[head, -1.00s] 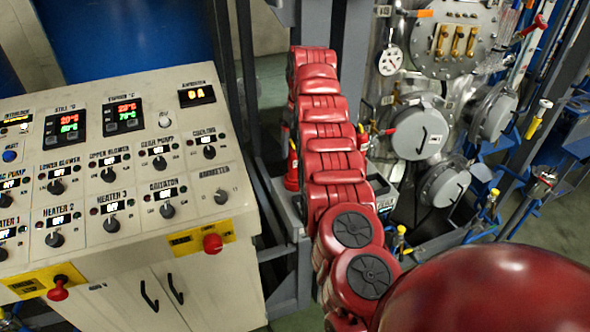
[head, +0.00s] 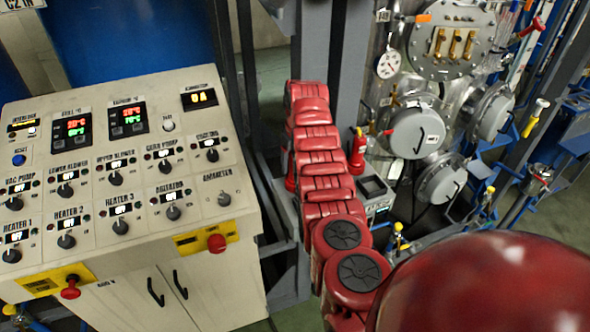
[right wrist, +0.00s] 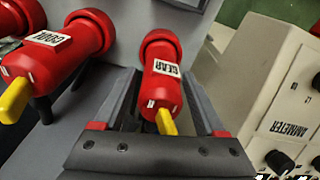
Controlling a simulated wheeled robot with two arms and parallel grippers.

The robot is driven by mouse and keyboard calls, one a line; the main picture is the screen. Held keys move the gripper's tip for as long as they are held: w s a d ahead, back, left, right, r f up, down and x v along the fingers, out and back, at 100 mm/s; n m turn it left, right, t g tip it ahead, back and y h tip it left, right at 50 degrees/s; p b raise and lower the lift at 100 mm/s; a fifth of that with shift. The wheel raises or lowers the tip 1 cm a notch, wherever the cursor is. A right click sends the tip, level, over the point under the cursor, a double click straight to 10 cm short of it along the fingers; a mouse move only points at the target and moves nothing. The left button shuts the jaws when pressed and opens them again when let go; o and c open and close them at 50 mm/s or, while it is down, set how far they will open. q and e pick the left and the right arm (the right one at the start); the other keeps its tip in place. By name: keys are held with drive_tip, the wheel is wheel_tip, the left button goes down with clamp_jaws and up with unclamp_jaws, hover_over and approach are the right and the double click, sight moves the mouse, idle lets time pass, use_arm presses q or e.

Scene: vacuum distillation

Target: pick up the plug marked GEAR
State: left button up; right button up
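The plug marked GEAR (right wrist: 165,82) is a red cylinder with a wide red collar and a yellow tip, seen in the right wrist view. My right gripper (right wrist: 160,112) is open, with one dark finger on each side of this plug. A gap shows on both sides, so the plug does not look clamped. In the head view my red right arm reaches away from me, and its gripper is hidden. Two red plug-like things stand beside the arm, at its left (head: 291,170) and right (head: 357,150); their labels cannot be read there. My left gripper is not in view.
Another red plug (right wrist: 58,48) with a yellow tip and a white label sits left of the GEAR plug. The control panel (head: 125,240) stands left of my arm; its corner (right wrist: 255,75) is close on the right in the wrist view. Metal equipment (head: 417,133) stands at right.

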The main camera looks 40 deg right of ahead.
clamp_jaws()
drive_tip(key=shift+r, duration=0.1)
idle(0.3)
